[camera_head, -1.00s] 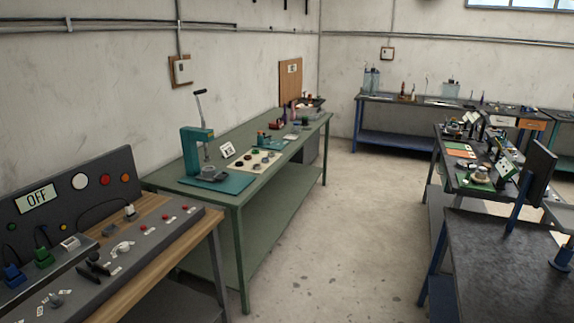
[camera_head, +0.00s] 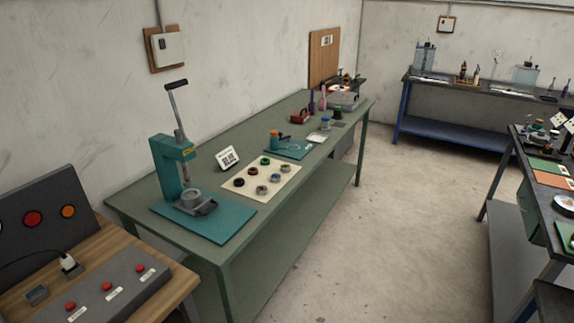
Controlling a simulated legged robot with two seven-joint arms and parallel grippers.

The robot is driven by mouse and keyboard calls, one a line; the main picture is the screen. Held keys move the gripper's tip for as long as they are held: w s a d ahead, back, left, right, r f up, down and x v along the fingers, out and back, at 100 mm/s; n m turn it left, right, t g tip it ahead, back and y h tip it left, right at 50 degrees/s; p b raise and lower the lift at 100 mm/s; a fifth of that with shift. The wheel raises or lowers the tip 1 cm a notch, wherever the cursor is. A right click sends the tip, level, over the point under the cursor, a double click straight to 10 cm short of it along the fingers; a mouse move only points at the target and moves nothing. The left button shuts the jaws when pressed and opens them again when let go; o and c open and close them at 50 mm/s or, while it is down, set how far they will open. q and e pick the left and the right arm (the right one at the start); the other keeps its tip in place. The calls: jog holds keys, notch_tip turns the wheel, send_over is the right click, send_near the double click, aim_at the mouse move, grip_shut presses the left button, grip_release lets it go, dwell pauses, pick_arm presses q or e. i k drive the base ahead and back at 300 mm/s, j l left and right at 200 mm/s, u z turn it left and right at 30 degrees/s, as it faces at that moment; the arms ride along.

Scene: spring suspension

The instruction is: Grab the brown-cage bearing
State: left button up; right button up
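Several small ring-shaped bearings lie on a cream mat (camera_head: 284,190) on the green workbench (camera_head: 150,200). Two dark ones are at the left of the mat, a nearer dark bearing (camera_head: 239,182) and a farther dark bearing (camera_head: 252,171). A green-topped bearing (camera_head: 265,160) and a yellowish bearing (camera_head: 286,168) are at the back. A grey bearing with a tan centre (camera_head: 261,190) and a bluish bearing (camera_head: 275,178) are at the front. I cannot tell for certain which has the brown cage. Neither of my grippers is in view.
A teal arbor press (camera_head: 172,168) stands on a teal mat left of the bearings, with a QR card (camera_head: 228,157) behind. A control panel (camera_head: 110,295) is at the near left. The floor (camera_head: 390,240) right of the green bench is clear.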

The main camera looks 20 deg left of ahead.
aim_at(261, 190)
jog(key=i+l+u, duration=0.1)
jog(key=i+u, duration=0.25)
jog(key=i, duration=0.15)
jog(key=i+l+u, duration=0.2)
jog(key=i+u, duration=0.2)
jog(key=i+l+u, duration=0.35)
jog(key=i+l, duration=0.05)
jog(key=i, duration=0.1)
